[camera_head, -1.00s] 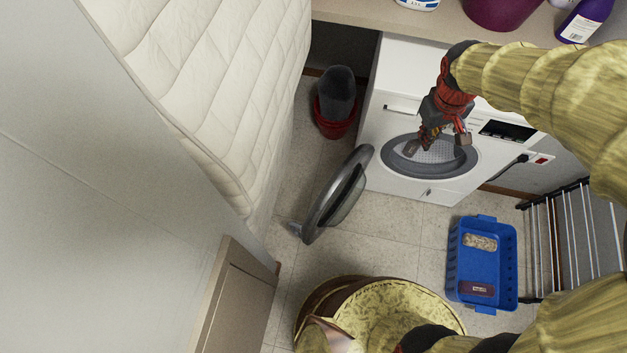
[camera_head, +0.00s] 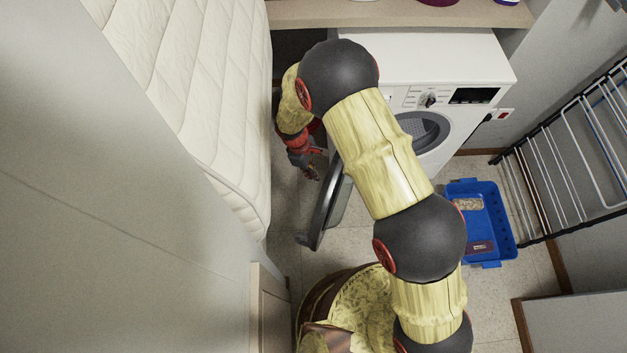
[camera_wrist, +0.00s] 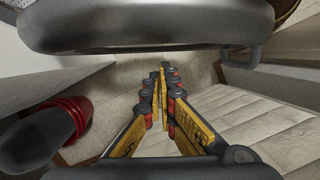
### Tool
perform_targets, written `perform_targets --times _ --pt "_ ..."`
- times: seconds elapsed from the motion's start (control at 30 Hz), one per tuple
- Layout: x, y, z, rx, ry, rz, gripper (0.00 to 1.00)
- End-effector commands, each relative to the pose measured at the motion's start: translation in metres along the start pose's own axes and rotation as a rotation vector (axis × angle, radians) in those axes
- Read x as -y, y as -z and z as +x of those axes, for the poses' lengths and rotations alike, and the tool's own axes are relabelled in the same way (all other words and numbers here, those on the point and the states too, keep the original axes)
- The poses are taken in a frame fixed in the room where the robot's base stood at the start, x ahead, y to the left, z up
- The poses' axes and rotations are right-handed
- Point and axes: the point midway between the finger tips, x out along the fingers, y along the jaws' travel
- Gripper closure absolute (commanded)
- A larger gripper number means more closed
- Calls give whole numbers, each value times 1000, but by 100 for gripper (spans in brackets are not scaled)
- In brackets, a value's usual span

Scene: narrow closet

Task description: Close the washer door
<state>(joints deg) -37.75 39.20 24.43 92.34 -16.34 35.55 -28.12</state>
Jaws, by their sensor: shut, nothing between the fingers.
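The white washer (camera_head: 455,62) stands against the back under a shelf. Its round opening (camera_head: 424,130) shows partly behind my arm. The washer door (camera_head: 323,205), a grey ring with a dark rim, stands swung wide open to the left of the washer. My gripper (camera_head: 313,173) is shut and empty, low on the left, on the outer side of the door between it and the mattress. In the wrist view the door (camera_wrist: 145,30) spans the top and my gripper (camera_wrist: 162,105) points below it, with no clear contact. My arm hides part of the door and washer front.
A white quilted mattress (camera_head: 215,120) stands close on the left. A blue crate (camera_head: 478,238) lies on the floor at right, beside a drying rack (camera_head: 560,150). Floor tiles are bare between.

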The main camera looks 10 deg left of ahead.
Motion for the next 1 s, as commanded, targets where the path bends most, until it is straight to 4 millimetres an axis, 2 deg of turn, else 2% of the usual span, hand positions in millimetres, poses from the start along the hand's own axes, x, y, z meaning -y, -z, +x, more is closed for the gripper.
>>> perform_targets --times 0.3,0.5,0.7,1.0 --pt "1 -1 56 3 3 2 100" --pt "1 -1 82 1 2 3 100" --pt "0 -1 93 1 1 2 100" --pt "0 -1 93 0 1 2 100"
